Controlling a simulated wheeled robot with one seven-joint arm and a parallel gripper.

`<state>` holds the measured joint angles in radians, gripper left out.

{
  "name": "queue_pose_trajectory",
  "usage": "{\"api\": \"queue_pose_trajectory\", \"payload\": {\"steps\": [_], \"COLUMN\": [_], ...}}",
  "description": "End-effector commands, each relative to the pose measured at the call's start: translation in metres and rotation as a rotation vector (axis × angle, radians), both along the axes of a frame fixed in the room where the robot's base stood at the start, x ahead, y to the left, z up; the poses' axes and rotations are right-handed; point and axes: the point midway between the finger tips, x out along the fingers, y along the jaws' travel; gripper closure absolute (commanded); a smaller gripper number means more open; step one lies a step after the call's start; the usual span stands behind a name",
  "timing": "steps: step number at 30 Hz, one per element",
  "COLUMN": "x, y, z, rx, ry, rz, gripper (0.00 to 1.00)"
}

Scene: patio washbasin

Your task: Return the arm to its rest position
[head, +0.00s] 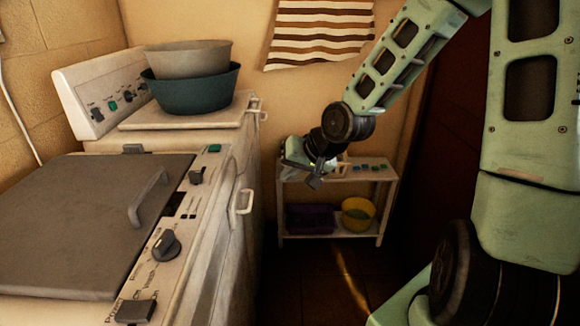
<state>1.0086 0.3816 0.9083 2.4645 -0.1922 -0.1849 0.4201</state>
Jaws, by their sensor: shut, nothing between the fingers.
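My arm comes in from the right in the head view, with pale green links and dark joints. My gripper (316,180) hangs at the end of it, in front of the small white shelf (388,176). It looks shut and holds nothing that I can see. Its fingertips are small and dark in this view. Behind it, part of the shelf top is hidden.
Two white washing machines stand at the left, the near one with a grey lid (80,215). A grey basin (188,58) sits in a dark teal basin (190,90) on the far one. The shelf holds a yellow bucket (358,222). A striped cloth (320,30) hangs behind.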

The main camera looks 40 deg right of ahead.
Motion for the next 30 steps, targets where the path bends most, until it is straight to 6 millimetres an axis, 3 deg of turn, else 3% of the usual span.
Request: {"api": "queue_pose_trajectory", "payload": {"steps": [8,11,17,24,30], "x": [-0.003,-0.005,-0.031,-0.086,-0.14], "y": [-0.001,0.008,0.058,0.122,0.162], "z": [0.002,0.001,-0.006,-0.006,0.004], "rx": [-0.001,-0.015,-0.115,-0.267,-0.376], "ry": [0.0,0.015,0.117,0.252,0.332], "rz": [0.0,0.026,0.201,0.466,0.68], "gripper": [1.0,1.0,1.0,1.0,1.0]}}
